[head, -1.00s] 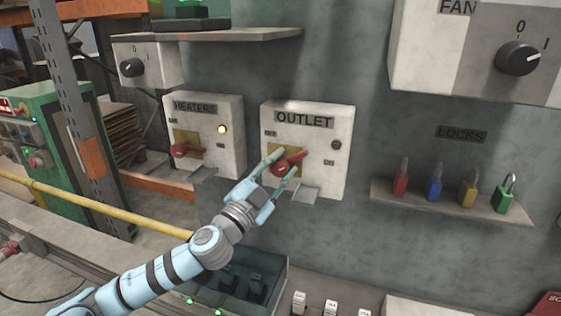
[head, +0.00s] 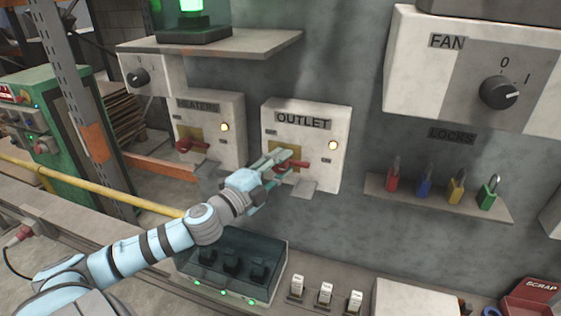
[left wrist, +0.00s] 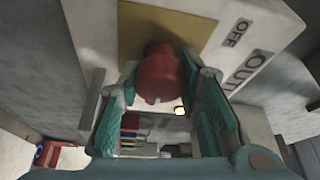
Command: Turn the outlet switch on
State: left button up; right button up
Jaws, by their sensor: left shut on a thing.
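The outlet box (head: 312,133) is a white panel on the grey wall, labelled OUTLET, with a red switch handle (head: 303,163) on a yellow plate. Its round lamp (head: 333,145) glows yellow. My left gripper (head: 282,160) is at the handle, its teal fingers on either side and shut on it, partly hiding it. The left wrist view shows the red handle (left wrist: 158,75) between the fingers of my gripper (left wrist: 162,88), with the OFF label to the right. My right gripper is out of view.
The heaters box (head: 208,130) with its lit lamp is left of the outlet box. A shelf (head: 440,205) with several padlocks is to the right, below the fan box (head: 420,75). A control box (head: 235,262) with dark switches sits below my left arm.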

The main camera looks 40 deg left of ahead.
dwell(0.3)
pick_arm(q)
jog(key=o, duration=1.1)
jog(key=shift+o, duration=0.2)
jog(key=shift+r, duration=0.1)
